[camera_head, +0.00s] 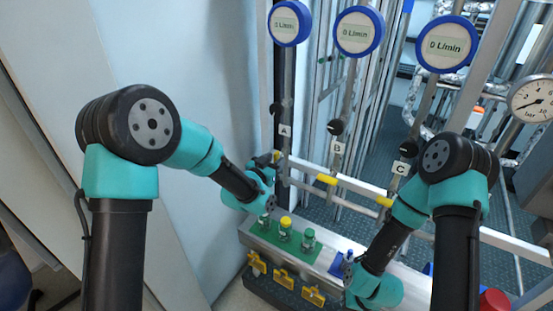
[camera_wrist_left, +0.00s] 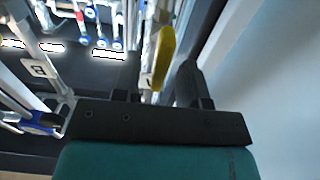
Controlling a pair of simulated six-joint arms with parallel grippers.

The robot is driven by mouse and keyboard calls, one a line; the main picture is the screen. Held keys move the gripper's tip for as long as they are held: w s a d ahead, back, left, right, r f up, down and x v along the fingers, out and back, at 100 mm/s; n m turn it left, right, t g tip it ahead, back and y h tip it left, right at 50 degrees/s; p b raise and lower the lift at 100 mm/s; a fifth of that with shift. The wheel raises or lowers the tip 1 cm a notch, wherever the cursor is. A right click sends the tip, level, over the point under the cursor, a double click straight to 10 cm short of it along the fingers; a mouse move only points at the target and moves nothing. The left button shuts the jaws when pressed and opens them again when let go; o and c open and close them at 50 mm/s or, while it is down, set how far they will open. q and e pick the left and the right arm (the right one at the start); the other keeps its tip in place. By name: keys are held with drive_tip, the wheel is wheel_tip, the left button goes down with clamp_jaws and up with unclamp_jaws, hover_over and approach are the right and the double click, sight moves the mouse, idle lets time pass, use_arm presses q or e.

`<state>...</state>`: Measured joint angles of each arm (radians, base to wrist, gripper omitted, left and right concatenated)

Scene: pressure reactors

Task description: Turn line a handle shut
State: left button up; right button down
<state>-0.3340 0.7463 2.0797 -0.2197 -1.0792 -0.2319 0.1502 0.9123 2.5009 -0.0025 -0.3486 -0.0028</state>
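The line A handle (camera_head: 277,156) is a small yellow lever below the "A" label, partly hidden by my left gripper. In the left wrist view the yellow handle (camera_wrist_left: 163,57) stands upright between two dark fingers, closer to the right one. My left gripper (camera_head: 264,160) is at this handle, and in the wrist view its fingers (camera_wrist_left: 157,85) are apart with gaps beside the handle. My right gripper (camera_head: 349,268) is low over the bench near a blue fitting; its fingers are too small to tell open or shut.
Yellow handles of line B (camera_head: 327,179) and line C (camera_head: 384,201) sit along the pale rail to the right. Three round "0 L/min" displays (camera_head: 358,31) hang above. Green and yellow knobs (camera_head: 285,228) stand on the bench below; a pale wall is close on the left.

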use_arm(q)
drive_tip(key=shift+x, duration=0.8)
drive_tip(key=shift+c, duration=0.3)
clamp_jaws()
